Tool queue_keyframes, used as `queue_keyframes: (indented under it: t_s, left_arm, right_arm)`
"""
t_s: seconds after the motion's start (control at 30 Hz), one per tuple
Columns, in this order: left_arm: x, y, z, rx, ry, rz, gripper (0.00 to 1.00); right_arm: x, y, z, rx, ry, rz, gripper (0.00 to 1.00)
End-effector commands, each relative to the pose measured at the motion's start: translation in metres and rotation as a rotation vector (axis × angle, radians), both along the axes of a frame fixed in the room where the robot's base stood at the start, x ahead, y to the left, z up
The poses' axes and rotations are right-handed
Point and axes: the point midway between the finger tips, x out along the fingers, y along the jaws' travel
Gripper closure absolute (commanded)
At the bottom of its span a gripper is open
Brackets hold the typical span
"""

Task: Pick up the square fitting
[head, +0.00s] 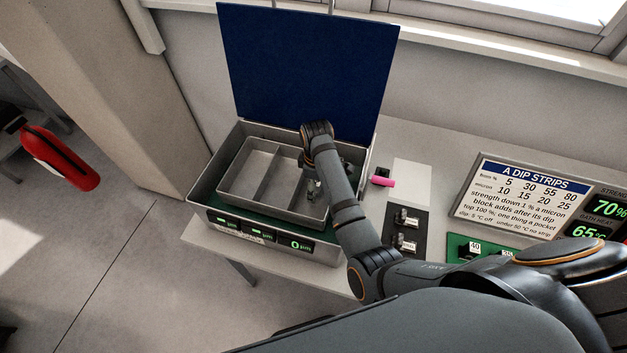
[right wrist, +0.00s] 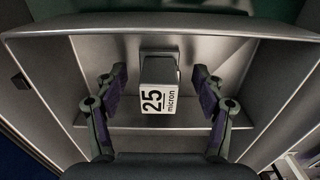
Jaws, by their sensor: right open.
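A grey square-faced block (right wrist: 159,72), marked "25 micron" on a white label, stands in a compartment of the grey divided tray (right wrist: 260,28) in the right wrist view. I take it to be the square fitting. My right gripper (right wrist: 160,82) is open, with one finger on each side of the block and a gap on both sides. In the head view the right gripper (head: 314,186) reaches down into the right part of the tray (head: 232,196), and my arm hides most of that compartment. My left gripper is not in view.
The tray sits in an open case (head: 330,252) with a raised blue lid (head: 305,70) and small displays in front. To the right are a pink piece (head: 384,181), a black panel (head: 421,222) with metal fittings, a green panel (head: 456,244) and an "A DIP STRIPS" sign (head: 525,200).

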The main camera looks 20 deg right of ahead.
Motion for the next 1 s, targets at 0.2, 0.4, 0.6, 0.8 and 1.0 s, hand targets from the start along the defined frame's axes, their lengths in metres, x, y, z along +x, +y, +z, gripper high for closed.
queue_keyframes:
  t_s: [0.2, 0.4, 0.6, 0.8, 1.0]
  left_arm:
    - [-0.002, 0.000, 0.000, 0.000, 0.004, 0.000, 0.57]
    - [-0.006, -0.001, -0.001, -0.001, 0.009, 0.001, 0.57]
    - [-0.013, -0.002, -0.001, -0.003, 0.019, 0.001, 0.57]
    - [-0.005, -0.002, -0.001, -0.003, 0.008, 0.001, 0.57]
    - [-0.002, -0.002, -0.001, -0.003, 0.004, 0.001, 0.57]
  right_arm:
    - [-0.002, 0.000, -0.003, 0.000, -0.001, 0.001, 0.30]
    - [-0.002, 0.000, -0.003, 0.000, -0.001, 0.001, 0.53]
    - [-0.001, 0.000, -0.003, 0.000, -0.001, 0.001, 0.80]
    - [-0.002, 0.000, -0.003, 0.000, -0.001, 0.001, 1.00]
    - [-0.002, 0.000, -0.003, 0.001, 0.001, 0.001, 1.00]
